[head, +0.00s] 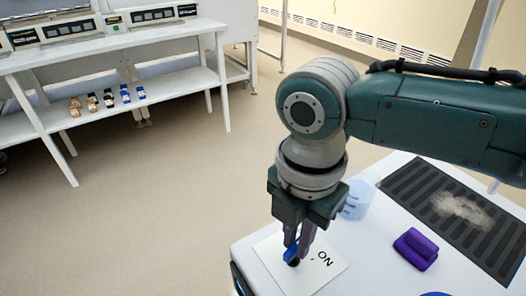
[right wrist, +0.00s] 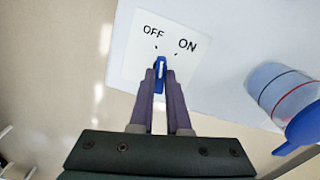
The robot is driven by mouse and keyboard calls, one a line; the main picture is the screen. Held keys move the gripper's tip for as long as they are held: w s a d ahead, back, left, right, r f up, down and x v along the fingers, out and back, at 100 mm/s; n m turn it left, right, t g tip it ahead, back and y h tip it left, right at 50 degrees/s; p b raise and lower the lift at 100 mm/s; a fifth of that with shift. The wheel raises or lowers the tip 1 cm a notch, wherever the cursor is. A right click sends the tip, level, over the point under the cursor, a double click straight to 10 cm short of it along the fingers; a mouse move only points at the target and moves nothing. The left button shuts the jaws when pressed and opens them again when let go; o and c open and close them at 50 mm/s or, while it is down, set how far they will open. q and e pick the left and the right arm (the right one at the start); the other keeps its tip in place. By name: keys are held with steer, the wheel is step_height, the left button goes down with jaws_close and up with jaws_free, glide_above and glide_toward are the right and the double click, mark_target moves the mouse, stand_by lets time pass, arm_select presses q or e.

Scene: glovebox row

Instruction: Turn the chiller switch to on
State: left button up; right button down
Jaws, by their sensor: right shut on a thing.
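The chiller switch is a blue knob (right wrist: 160,73) with a white line on its top. It sits on a white plate (right wrist: 133,66) printed OFF and ON. In the right wrist view the line points nearly straight up, closer to the OFF mark than to the ON mark. The plate also shows in the head view (head: 322,281), where OFF is hidden behind my gripper. My right gripper (head: 297,256) reaches down over the plate. Its purple fingers are shut on the knob, one on each side. My left gripper is not in view.
A purple block-like object (head: 416,249) and a dark ribbed mat (head: 405,185) with a pale patch lie on the white top at the right. A clear striped vessel (right wrist: 285,90) stands right of the plate. A white bench (head: 180,85) is at far left, with open floor between.

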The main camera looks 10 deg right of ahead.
steer(key=shift+r+m+p, duration=0.1)
steer(key=shift+m+p, duration=0.5)
steer(key=shift+m, duration=0.9)
steer(key=c, duration=0.9)
jaws_free()
